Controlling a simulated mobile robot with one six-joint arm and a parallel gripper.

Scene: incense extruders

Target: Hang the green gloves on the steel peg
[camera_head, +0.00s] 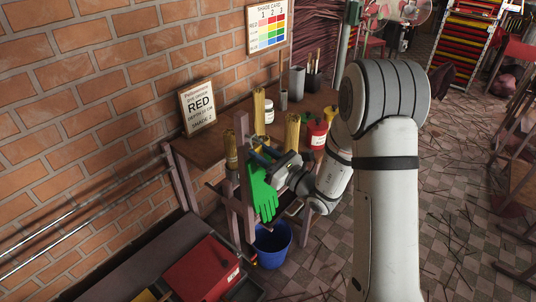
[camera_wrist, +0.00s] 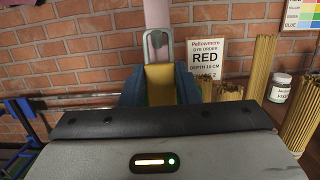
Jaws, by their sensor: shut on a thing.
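The green gloves (camera_head: 263,192) hang below my gripper (camera_head: 263,158) beside an upright wooden post (camera_head: 244,165). In the wrist view my gripper (camera_wrist: 160,88) is shut on a yellow piece (camera_wrist: 160,72), which appears to be the top of the gloves. A steel loop (camera_wrist: 145,46) stands up from this piece, in front of the post (camera_wrist: 157,14). A small grey round end shows inside the loop and may be the steel peg (camera_wrist: 158,39). I cannot tell whether the loop is around it or only in front of it.
A wooden table (camera_head: 200,146) behind holds incense bundles (camera_head: 292,133), a white jar (camera_head: 268,112), a red container (camera_head: 317,134) and a RED sign (camera_head: 199,106). A blue bucket (camera_head: 273,246) stands below the gloves. A red box (camera_head: 203,271) is at lower left, near the brick wall.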

